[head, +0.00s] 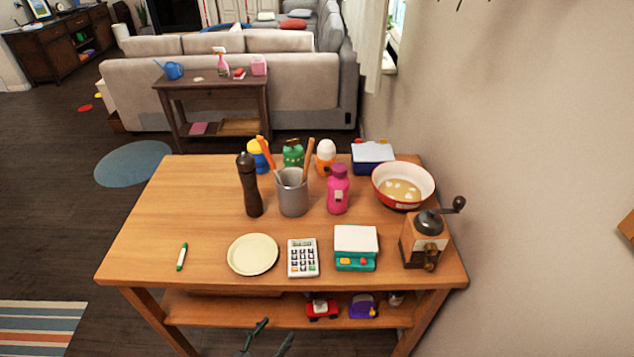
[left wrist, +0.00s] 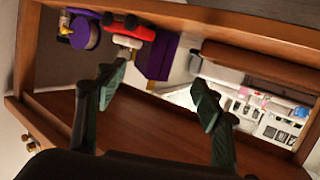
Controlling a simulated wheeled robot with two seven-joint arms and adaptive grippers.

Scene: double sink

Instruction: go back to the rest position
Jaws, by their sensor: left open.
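My left gripper (head: 272,334) shows at the bottom edge of the head view, in front of the wooden table (head: 205,215) and low, by its lower shelf (head: 245,312). In the left wrist view its two dark green fingers (left wrist: 160,98) are spread apart with nothing between them. Behind them are tilted wooden boards, a red toy (left wrist: 130,28) and a purple object (left wrist: 157,57). Most of the left arm is hidden below the head view. My right gripper is in neither view.
The tabletop holds a pepper mill (head: 249,185), grey cup (head: 292,192), plate (head: 253,254), calculator (head: 302,258), coffee grinder (head: 424,240) and bowl (head: 402,183). A red toy car (head: 322,309) stands on the lower shelf. A wall closes the right side; floor left of the table is open.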

